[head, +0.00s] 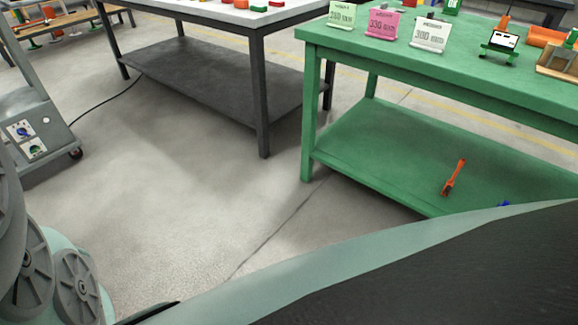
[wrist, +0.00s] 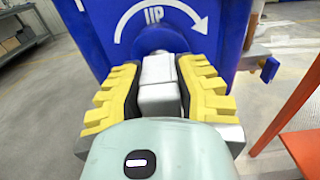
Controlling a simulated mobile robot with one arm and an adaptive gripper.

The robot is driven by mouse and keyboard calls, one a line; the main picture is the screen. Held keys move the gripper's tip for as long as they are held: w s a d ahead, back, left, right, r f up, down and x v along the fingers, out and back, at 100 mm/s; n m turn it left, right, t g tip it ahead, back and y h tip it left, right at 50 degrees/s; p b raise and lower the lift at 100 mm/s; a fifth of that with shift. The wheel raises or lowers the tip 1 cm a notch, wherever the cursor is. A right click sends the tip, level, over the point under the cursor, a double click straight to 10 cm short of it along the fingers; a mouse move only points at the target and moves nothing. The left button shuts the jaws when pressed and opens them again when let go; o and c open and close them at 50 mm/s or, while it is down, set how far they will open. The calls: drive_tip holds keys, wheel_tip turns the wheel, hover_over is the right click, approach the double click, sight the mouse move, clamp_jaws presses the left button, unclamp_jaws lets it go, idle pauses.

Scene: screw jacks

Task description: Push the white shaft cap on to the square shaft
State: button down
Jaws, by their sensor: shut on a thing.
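In the wrist view, my gripper (wrist: 160,76) has its yellow-and-black fingers closed on both sides of a white squared block, the shaft cap (wrist: 159,94). The cap's far end points at a round blue boss (wrist: 165,40) on the front of a blue housing (wrist: 93,30). The housing bears a white curved arrow and the word UP. The square shaft cannot be made out; the cap and fingers cover that spot. Whether the cap touches the boss or the shaft cannot be told. The head view shows neither the gripper nor the cap.
In the wrist view, an orange bar (wrist: 290,105) stands at the right and a grey bench (wrist: 22,38) at the far left. The head view shows a green table (head: 400,55) with small signs, a grey table (head: 200,22), a wheeled cart (head: 35,110) and open floor between.

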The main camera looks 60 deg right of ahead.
drive_tip(key=shift+a+f, duration=0.1)
drive_tip(key=shift+a, duration=0.05)
drive_tip(key=c, duration=0.7)
unclamp_jaws()
drive_tip(key=shift+a, duration=0.2)
drive_tip(key=shift+o, duration=0.2)
drive_tip(key=shift+d, duration=0.15)
drive_tip(key=shift+d+r, duration=0.25)
drive_tip(key=shift+d, duration=0.25)
drive_tip(key=shift+d+f, duration=0.2)
drive_tip(key=shift+d, duration=0.5)
drive_tip(key=d, duration=0.9)
drive_tip(key=shift+s+d, duration=0.3)
drive_tip(key=shift+s, duration=0.1)
